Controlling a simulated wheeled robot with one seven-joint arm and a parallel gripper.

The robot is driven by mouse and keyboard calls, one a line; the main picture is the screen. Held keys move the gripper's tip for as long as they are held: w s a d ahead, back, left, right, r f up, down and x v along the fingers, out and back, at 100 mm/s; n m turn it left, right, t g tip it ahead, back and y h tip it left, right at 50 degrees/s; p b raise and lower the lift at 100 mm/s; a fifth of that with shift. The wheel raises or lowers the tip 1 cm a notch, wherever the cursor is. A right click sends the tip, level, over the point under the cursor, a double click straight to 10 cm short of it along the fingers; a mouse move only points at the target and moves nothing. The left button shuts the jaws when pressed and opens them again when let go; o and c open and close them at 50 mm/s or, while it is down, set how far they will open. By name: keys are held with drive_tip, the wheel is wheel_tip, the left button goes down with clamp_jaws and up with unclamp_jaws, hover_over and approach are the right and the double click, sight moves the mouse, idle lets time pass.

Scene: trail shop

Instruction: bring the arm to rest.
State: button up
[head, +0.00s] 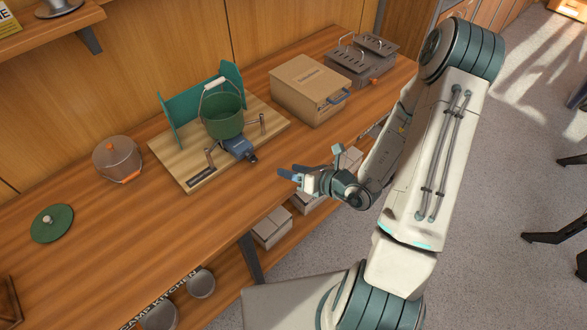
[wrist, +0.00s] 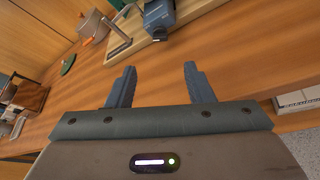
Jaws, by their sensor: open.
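My gripper (head: 288,174) is over the front edge of the wooden counter (head: 130,240), at the end of my bent arm in the head view. In the wrist view its two blue-grey fingers (wrist: 155,85) stand apart with only bare counter visible between them. The gripper is open and empty. It is to the right of and in front of a wooden board (head: 185,170), apart from it. On the board a green pot (head: 222,118) with a raised handle stands by a blue device (head: 240,148), with a green windscreen (head: 180,108) behind.
A brown pot (head: 118,160) and a green lid (head: 52,223) are on the counter at left. A cardboard box (head: 310,88) and a grey metal stove (head: 360,62) stand at the back right. Boxes (head: 272,228) and pans (head: 200,284) sit on a lower shelf.

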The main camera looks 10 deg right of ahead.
idle(0.3)
drive_tip(key=s+a+r+n+g+b, duration=0.1)
drive_tip(key=s+a+r+n+g, duration=0.3)
drive_tip(key=n, duration=0.6)
drive_tip(key=s+a+r+n+g+b, duration=0.2)
drive_tip(key=s+r+n+g, duration=0.35)
drive_tip(key=n, duration=0.45)
drive_tip(key=s+d+r+n+t+h+b, duration=0.2)
drive_tip(key=s+d+r+n+t+h, duration=0.1)
drive_tip(key=s+d+r+n+h, duration=0.4)
drive_tip(key=d+r+n+h, duration=0.2)
drive_tip(key=d+n, duration=0.2)
drive_tip(key=n, duration=0.2)
drive_tip(key=shift+d+h, duration=0.3)
drive_tip(key=shift+h, duration=0.1)
